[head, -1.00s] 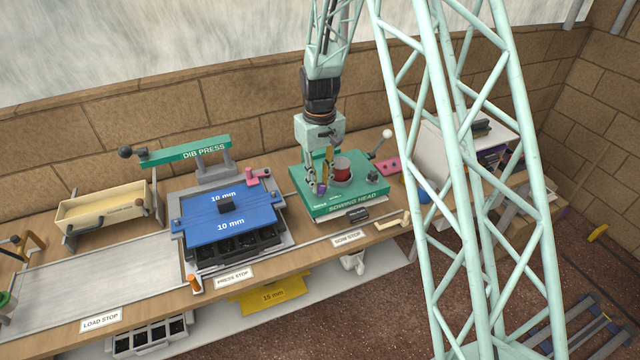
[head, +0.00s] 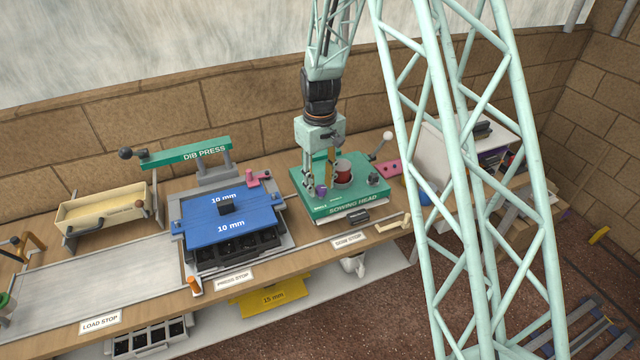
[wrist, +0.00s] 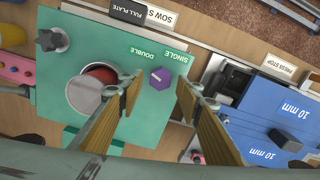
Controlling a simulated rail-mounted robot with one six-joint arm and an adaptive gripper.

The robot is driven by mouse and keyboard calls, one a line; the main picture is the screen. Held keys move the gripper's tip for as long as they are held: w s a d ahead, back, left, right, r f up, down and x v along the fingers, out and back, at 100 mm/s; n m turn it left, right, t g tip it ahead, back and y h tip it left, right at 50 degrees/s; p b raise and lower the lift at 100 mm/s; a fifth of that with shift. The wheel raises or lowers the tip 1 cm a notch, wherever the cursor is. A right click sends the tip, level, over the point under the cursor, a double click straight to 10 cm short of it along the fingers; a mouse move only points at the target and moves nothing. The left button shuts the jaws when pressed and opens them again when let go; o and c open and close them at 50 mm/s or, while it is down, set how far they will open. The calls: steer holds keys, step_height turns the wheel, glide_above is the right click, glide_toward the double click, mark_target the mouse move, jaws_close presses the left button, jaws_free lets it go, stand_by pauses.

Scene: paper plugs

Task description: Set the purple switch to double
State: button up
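The purple switch is a six-sided knob (wrist: 160,78) on the green sowing head (wrist: 100,50). In the wrist view the words SINGLE and DOUBLE show upside down beside it, SINGLE above right and DOUBLE above left. I cannot tell clearly which word the knob points to. In the head view the knob (head: 321,190) is small, low between my fingers. My gripper (wrist: 158,88) is open, with one wooden-faced finger on each side of the knob and a gap visible on both sides. It also shows over the sowing head in the head view (head: 321,184).
A red, round-topped canister (wrist: 100,76) stands close beside one finger. A grey star knob (wrist: 53,40) is on the same panel. The blue 10 mm press plates (head: 230,222) lie to the left in the head view. A white-ball lever (head: 387,136) rises behind the sowing head.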

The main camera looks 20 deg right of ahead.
mark_target(320, 187)
steer(key=shift+r, duration=0.1)
step_height(320, 187, up, 12)
stand_by(1.0)
stand_by(0.5)
steer(key=s+r+m+t+b, duration=0.2)
steer(key=s+r+b, duration=0.1)
steer(key=s+r, duration=1.65)
steer(key=s+m+t+b, duration=0.1)
steer(key=s+t+b, duration=0.1)
steer(key=s, duration=2.5)
steer(key=shift+s+m+b, duration=0.3)
steer(key=shift+m+b, duration=0.1)
steer(key=shift+b, duration=0.15)
